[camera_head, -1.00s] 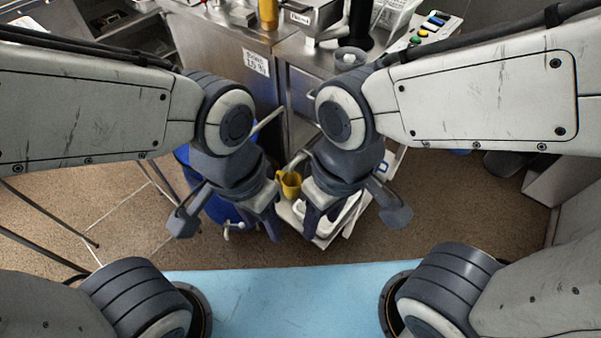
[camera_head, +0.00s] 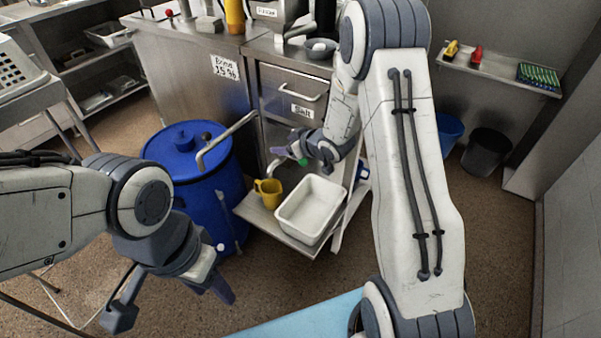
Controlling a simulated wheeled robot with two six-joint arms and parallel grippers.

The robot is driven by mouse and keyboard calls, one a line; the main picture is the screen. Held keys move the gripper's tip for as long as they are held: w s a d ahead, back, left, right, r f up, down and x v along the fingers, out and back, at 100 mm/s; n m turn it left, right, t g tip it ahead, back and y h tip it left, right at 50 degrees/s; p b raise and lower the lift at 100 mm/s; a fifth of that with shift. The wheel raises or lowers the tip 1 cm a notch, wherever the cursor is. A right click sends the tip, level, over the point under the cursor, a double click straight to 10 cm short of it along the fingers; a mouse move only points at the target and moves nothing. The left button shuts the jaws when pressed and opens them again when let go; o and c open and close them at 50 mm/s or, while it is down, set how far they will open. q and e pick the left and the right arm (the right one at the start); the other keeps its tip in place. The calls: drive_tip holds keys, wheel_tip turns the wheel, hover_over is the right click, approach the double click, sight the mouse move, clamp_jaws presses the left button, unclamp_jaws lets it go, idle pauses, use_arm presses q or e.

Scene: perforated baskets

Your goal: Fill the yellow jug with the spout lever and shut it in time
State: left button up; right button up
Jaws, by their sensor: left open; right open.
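The yellow jug (camera_head: 268,193) stands upright on a low steel shelf (camera_head: 255,215), left of a white tub. A blue drum (camera_head: 190,185) stands left of it, with a bent steel pipe (camera_head: 228,138) and a dark knob above its lid. A small green part (camera_head: 306,161) and a curved metal spout show beside my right gripper (camera_head: 288,153). That gripper is open, above and behind the jug; I cannot tell whether it touches the green part. My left gripper (camera_head: 172,300) is open and empty, low in front of the drum and apart from the jug.
The white tub (camera_head: 311,208) fills the shelf's right part. Steel cabinets (camera_head: 190,75) and a drawer labelled Salt (camera_head: 295,92) stand behind. Blue and black bins (camera_head: 487,150) stand at right under a wall shelf (camera_head: 500,68). Floor is clear at right.

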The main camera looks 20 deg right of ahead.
sight(303, 161)
drive_tip(key=s+d+f+m+t+y+b, duration=0.1)
drive_tip(key=s+d+f+t+y+b, duration=0.15)
drive_tip(key=d+f, duration=0.4)
drive_tip(key=s+d+f+m+t+y+b, duration=0.1)
drive_tip(key=s+d+f+t+y+b, duration=0.15)
drive_tip(key=d+f, duration=0.35)
use_arm(q)
wheel_tip(303, 161, down, 9)
drive_tip(key=b, duration=0.1)
drive_tip(key=shift+r+b, duration=0.2)
drive_tip(key=shift+b, duration=0.15)
use_arm(e)
drive_tip(key=shift+h, duration=0.3)
drive_tip(key=x, duration=1.1)
drive_tip(key=shift+a+f, duration=0.2)
drive_tip(key=shift+a, duration=0.1)
drive_tip(key=shift+s, duration=0.1)
clamp_jaws()
